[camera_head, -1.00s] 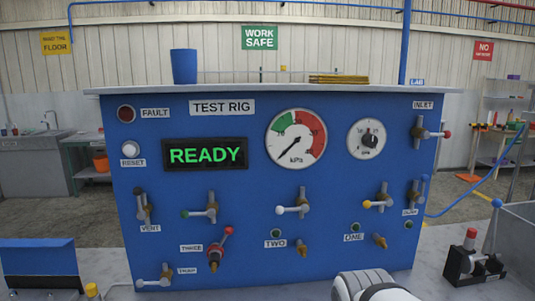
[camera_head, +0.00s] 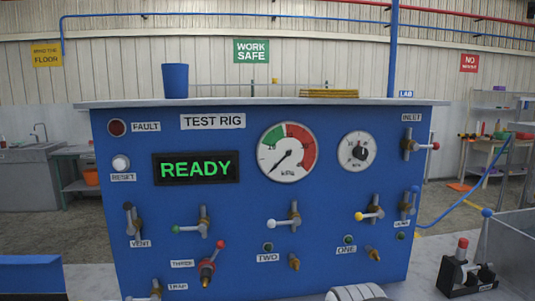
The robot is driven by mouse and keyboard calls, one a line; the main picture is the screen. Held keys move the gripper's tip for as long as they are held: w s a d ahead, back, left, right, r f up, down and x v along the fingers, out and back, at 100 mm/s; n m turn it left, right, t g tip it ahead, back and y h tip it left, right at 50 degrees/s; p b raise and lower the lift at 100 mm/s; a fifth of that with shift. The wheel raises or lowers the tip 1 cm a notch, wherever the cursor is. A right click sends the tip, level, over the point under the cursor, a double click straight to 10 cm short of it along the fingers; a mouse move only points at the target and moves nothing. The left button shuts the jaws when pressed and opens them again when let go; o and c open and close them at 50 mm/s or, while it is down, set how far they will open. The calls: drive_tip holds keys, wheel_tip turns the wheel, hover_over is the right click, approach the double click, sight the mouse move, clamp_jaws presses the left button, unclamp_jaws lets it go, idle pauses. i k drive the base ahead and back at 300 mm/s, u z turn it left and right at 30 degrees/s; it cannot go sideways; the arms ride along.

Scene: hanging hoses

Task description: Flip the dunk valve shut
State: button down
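The small label under the far-right valve of the blue test rig is too blurred to read for certain; it may say dunk. That valve (camera_head: 408,206) has a brass body and a grey lever ending in a blue ball (camera_head: 415,188). The lever points up, leaning slightly right. Part of my white arm shows at the bottom edge, below the rig's lower right. My gripper is out of view, and nothing is seen touching the valve.
The blue test rig panel (camera_head: 140,270) carries several other levered valves, including inlet (camera_head: 410,145) above and a yellow-balled valve (camera_head: 370,213) close left. A black block with a red-topped plunger (camera_head: 462,262) and a grey bin (camera_head: 515,250) stand at right.

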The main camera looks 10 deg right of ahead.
sight(415, 189)
drive_tip(key=u, duration=1.55)
drive_tip(key=k, duration=1.3)
drive_tip(key=z, duration=1.4)
drive_tip(key=i, duration=0.8)
